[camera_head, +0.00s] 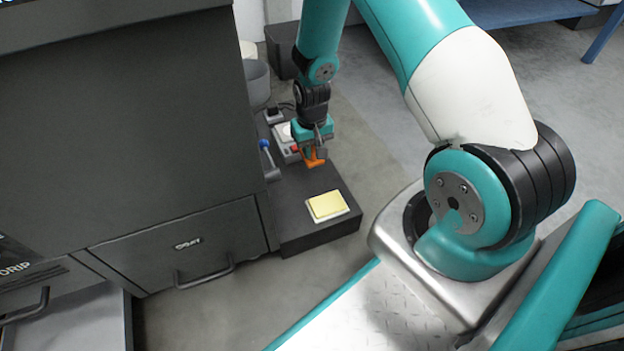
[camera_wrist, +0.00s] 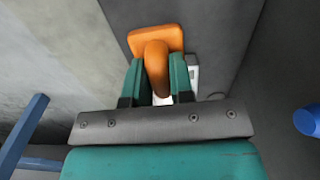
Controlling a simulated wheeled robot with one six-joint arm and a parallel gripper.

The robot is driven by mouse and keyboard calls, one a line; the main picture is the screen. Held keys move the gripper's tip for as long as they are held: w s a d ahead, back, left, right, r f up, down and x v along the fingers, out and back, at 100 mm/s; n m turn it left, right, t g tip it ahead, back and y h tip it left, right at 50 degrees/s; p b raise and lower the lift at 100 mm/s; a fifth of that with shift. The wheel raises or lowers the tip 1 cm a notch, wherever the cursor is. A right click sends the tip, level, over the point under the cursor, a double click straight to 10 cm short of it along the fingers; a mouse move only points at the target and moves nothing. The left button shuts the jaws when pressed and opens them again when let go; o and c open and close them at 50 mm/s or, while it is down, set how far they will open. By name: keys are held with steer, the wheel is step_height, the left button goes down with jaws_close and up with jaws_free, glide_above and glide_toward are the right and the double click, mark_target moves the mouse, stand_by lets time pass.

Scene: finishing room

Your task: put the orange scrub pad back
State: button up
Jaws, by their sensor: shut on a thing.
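The orange scrub pad (camera_head: 314,162) is in my gripper (camera_head: 313,149), above the dark low shelf (camera_head: 292,215) beside the cabinet. In the wrist view the pad (camera_wrist: 155,38) shows as an orange plate with a rounded orange handle, and my gripper's teal fingers (camera_wrist: 157,82) are shut on that handle. I cannot tell whether the pad touches the shelf top. A yellow pad on a white base (camera_head: 327,205) lies at the near end of the shelf, apart from the orange pad.
A white and grey device (camera_head: 285,139) with a red part stands on the shelf behind my gripper. A blue-ended item (camera_head: 265,145) is at the shelf's left. The dark cabinet (camera_head: 130,120) rises close on the left. Bare shelf lies between the orange and yellow pads.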

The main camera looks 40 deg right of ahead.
mark_target(312, 179)
steer(key=shift+f+b, duration=2.2)
steer(key=shift+f, duration=2.35)
steer(key=o, duration=0.8)
steer(key=shift+r, duration=0.1)
step_height(312, 179, up, 12)
steer(key=p, duration=0.8)
steer(key=shift+r+p, duration=0.15)
steer(key=shift+p, duration=0.15)
